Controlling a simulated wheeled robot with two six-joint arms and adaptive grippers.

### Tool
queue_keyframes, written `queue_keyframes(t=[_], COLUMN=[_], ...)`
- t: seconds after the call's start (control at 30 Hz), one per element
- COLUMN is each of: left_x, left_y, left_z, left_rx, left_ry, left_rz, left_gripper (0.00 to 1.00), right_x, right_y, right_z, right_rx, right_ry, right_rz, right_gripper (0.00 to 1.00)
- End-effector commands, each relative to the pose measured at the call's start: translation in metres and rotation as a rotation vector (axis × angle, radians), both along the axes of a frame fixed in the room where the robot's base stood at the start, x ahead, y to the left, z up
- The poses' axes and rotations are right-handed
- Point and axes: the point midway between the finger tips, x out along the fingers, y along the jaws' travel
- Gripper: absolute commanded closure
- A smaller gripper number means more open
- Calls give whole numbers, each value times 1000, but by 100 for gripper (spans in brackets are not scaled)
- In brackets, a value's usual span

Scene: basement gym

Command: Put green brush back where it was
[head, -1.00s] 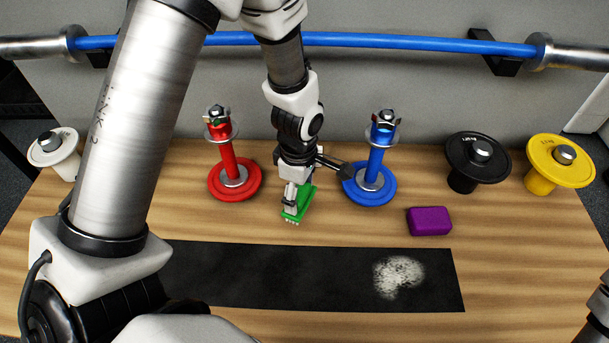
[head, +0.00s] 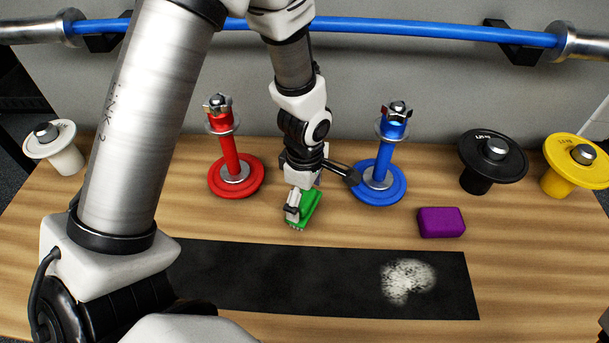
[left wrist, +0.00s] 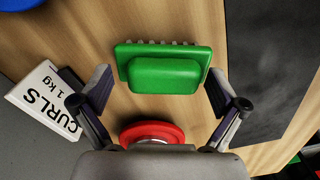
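The green brush (head: 310,209) sits on the wooden table between the red and blue stands, behind the black mat. In the left wrist view, its green back (left wrist: 165,72) faces the camera and pale bristles show along its upper edge. My left gripper (head: 301,204) is low over the brush. In the left wrist view, the left gripper (left wrist: 160,82) is open, with one finger at each end of the brush; I cannot tell whether they touch it. My right gripper is out of view.
A red stand (head: 236,176) and blue stand (head: 378,182) flank the gripper closely. A white "CURLS 1 kg" card (left wrist: 45,100) is near the left finger. The black mat (head: 330,277) bears a white powdery patch (head: 407,281). A purple block (head: 441,222) lies right.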

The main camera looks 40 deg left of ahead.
Motion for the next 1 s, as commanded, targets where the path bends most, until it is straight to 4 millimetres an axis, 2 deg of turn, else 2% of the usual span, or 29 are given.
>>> queue_keyframes(t=[0.17,0.3,0.33,0.73,0.83,1.0], left_x=[0,0,1,2,2,1], left_y=[0,0,0,0,0,0], left_z=[0,10,12,108,121,126], left_rx=[0,0,0,0,0,1], left_ry=[0,-1,-3,-6,-3,0], left_rz=[0,0,0,0,-1,-1], left_gripper=[3,3,3,3,3,3], right_x=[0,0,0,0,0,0], right_y=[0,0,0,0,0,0], right_z=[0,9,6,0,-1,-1], right_rx=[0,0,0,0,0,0], right_ry=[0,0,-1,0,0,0], right_rz=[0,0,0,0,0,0], right_gripper=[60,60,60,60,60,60])
